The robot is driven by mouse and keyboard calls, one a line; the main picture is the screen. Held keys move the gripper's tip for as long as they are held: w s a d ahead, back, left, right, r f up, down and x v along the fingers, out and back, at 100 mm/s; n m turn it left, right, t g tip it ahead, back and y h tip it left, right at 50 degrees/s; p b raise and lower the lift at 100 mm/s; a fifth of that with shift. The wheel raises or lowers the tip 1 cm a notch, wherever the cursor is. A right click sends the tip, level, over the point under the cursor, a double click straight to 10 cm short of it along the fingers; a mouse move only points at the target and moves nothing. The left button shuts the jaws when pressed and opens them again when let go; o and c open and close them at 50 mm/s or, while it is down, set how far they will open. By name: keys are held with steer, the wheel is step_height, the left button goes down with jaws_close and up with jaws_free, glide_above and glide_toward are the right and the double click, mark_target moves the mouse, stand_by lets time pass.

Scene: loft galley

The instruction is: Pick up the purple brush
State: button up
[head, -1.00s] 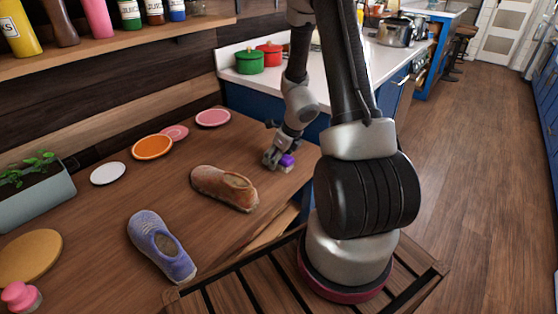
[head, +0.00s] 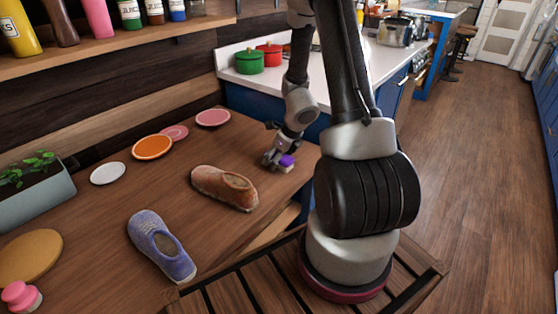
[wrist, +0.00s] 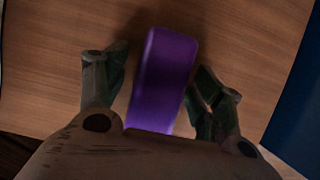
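The purple brush (head: 287,160) is on the wooden table near its right end, with a pale lower part showing under the purple top. In the wrist view its purple top (wrist: 164,75) runs lengthwise between the fingers. My gripper (wrist: 162,72) is open and points down around the brush, with one finger on each side. A gap shows on the left; the right finger is very close to the brush, and I cannot tell whether it touches. In the head view my gripper (head: 278,156) partly hides the brush.
A brown shoe (head: 225,188) and a blue shoe (head: 161,246) lie on the table (head: 115,210) left of the brush. A pink disc (head: 213,118), an orange plate (head: 152,147) and a white disc (head: 108,173) lie farther back. The table's right edge is close to the brush.

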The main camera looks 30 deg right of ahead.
steer(key=shift+s, duration=0.1)
steer(key=c, duration=1)
steer(key=shift+c, duration=0.4)
step_height(320, 180, up, 10)
steer(key=shift+r, duration=0.25)
steer(key=o, duration=0.6)
steer(key=c, duration=0.4)
steer(key=shift+a, duration=0.1)
